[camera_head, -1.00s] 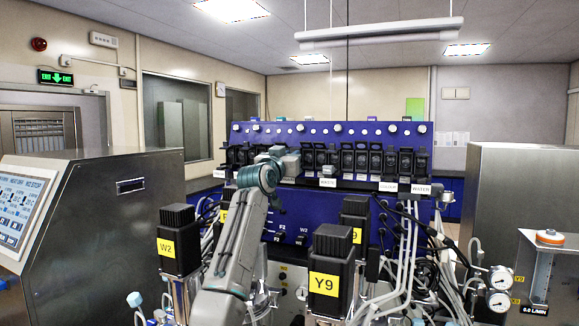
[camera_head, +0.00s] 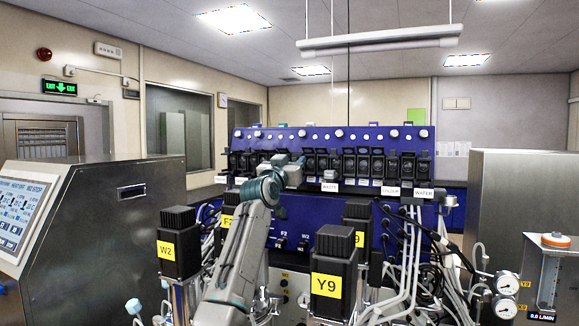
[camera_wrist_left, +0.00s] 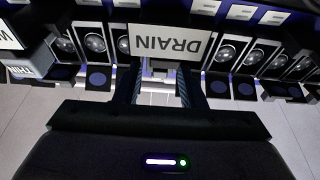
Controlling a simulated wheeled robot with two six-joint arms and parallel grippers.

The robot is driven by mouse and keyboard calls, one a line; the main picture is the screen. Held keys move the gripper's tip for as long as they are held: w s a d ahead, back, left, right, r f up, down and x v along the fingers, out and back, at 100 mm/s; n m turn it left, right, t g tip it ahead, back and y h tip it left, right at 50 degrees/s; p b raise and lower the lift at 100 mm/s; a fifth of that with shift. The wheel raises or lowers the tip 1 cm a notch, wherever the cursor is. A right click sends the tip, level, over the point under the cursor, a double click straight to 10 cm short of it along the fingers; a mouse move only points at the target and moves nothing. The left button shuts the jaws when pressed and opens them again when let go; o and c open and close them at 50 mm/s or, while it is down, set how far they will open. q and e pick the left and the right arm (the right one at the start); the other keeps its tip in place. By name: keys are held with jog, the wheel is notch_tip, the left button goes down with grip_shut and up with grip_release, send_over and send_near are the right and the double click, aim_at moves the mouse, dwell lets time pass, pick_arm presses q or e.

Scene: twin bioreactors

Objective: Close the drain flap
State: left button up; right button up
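My left gripper (camera_head: 296,165) is at the row of black flap units on the blue panel, left of centre in the head view. In the left wrist view its two dark fingers (camera_wrist_left: 161,88) stand apart, one on each side below an upside-down white DRAIN label (camera_wrist_left: 168,43). A pale bracket-like part shows between the fingers, and I see nothing clearly gripped. The drain flap itself is mostly hidden behind the label and fingers, so I cannot tell its angle or whether a finger touches it. My right gripper is in neither view.
Neighbouring units with round faces and hinged flaps flank the gripper closely, such as an open one (camera_wrist_left: 221,88) with a blue disc. Black motors labelled W2 (camera_head: 178,243) and Y9 (camera_head: 334,262) stand in front, with hoses and gauges (camera_head: 506,283) to the right.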

pick_arm(q)
jog(key=shift+s+a+f+b, duration=0.2)
jog(key=shift+s+f+b, duration=0.15)
jog(key=shift+s+b, duration=0.2)
jog(key=b+v, duration=0.5)
jog(key=v, duration=0.4)
jog(key=shift+s, duration=0.25)
jog(key=shift+a, duration=0.1)
